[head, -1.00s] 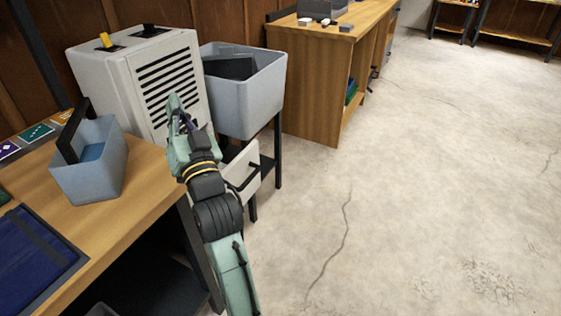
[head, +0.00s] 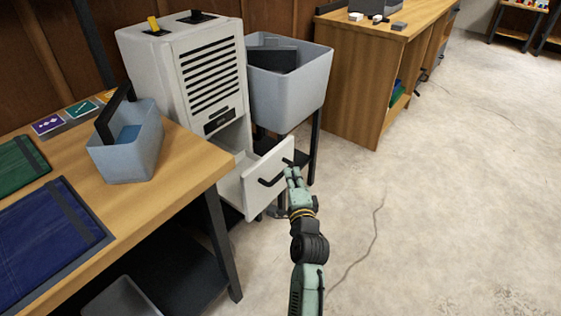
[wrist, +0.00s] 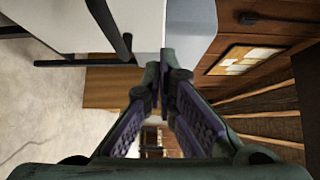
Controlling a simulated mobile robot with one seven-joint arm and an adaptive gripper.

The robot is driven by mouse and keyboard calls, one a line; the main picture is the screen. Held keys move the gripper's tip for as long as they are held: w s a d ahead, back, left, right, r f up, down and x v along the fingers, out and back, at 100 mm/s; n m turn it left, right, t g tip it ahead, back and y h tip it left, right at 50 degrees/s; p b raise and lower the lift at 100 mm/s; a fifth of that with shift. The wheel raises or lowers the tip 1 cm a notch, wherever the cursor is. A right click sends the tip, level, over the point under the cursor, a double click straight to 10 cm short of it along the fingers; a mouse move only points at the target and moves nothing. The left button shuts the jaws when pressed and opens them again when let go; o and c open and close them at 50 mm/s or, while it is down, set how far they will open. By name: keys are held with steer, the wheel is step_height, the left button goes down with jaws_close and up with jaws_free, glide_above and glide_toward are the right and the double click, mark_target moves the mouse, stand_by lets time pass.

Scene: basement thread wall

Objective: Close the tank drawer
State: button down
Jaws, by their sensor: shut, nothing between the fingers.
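The white dehumidifier (head: 215,85) stands between the workbench and the grey bin.
The grey bin (head: 290,90) on a dark stand is just right of the dehumidifier. The workbench (head: 185,165) with a blue-grey caddy (head: 128,155) is at left. A wooden cabinet (head: 355,85) stands behind. The concrete floor (head: 440,200) at right is clear.

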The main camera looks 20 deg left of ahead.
mark_target(277, 151)
steer(key=shift+w+a+p, duration=0.35)
steer(key=shift+w+a, duration=0.7)
steer(key=shift+a, duration=0.2)
steer(key=shift+w+a+p, duration=0.3)
steer(key=shift+w+a, duration=0.7)
steer(key=shift+a, duration=0.25)
steer(key=shift+a, duration=0.1)
